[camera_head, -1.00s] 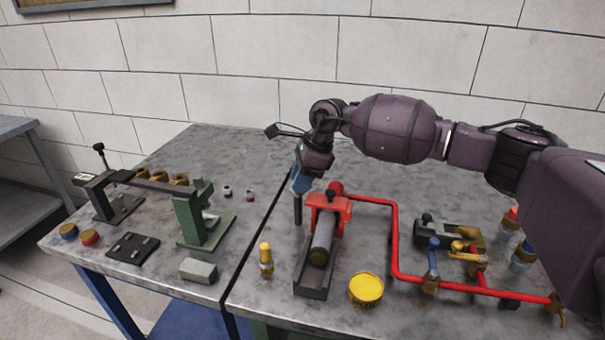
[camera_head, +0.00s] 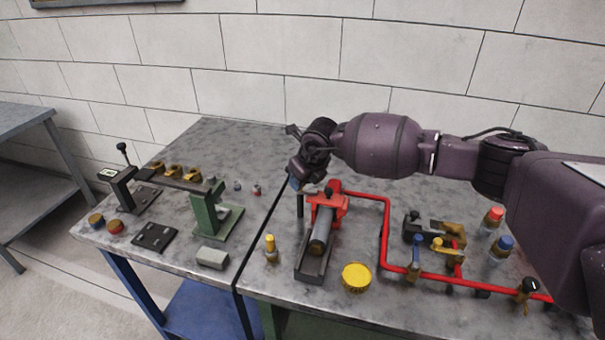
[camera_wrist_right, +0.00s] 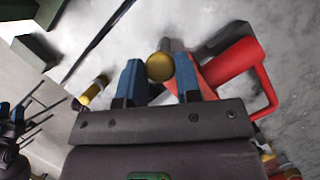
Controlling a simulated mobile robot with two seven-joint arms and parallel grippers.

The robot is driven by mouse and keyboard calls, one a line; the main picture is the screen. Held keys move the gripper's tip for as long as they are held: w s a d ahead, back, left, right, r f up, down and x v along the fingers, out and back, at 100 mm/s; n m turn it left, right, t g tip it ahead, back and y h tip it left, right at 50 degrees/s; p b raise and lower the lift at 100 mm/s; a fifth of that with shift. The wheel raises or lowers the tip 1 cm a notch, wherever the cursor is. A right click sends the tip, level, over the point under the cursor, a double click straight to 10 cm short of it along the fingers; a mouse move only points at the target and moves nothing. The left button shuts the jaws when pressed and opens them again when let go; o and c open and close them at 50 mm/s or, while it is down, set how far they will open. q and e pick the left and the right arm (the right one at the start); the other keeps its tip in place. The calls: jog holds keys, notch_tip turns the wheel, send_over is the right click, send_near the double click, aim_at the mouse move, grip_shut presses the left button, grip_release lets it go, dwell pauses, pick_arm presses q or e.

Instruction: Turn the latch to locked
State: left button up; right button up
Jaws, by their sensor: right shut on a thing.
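My right gripper (camera_head: 296,184) is low behind the left side of the red housing (camera_head: 327,203). In the right wrist view its blue fingers (camera_wrist_right: 160,82) stand on either side of a round brass end (camera_wrist_right: 160,67) with a grey shaft beyond it, and they are shut on this rod. In the head view a dark upright rod (camera_head: 300,206) shows below the fingers, left of the housing. I cannot tell for sure which part is the latch. My left gripper is not in view.
A grey cylinder (camera_head: 318,236) lies in a dark trough in front of the housing. A red pipe (camera_head: 384,230) runs right to valves. A yellow lid (camera_head: 356,277) and brass nozzle (camera_head: 270,250) stand in front. A green stand (camera_head: 207,215) is on the left table.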

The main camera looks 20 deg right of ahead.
jog(key=shift+m+h+p, duration=0.3)
jog(key=shift+m+h, duration=0.1)
jog(key=shift+m, duration=0.9)
jog(key=o, duration=0.9)
jog(key=shift+t, duration=0.3)
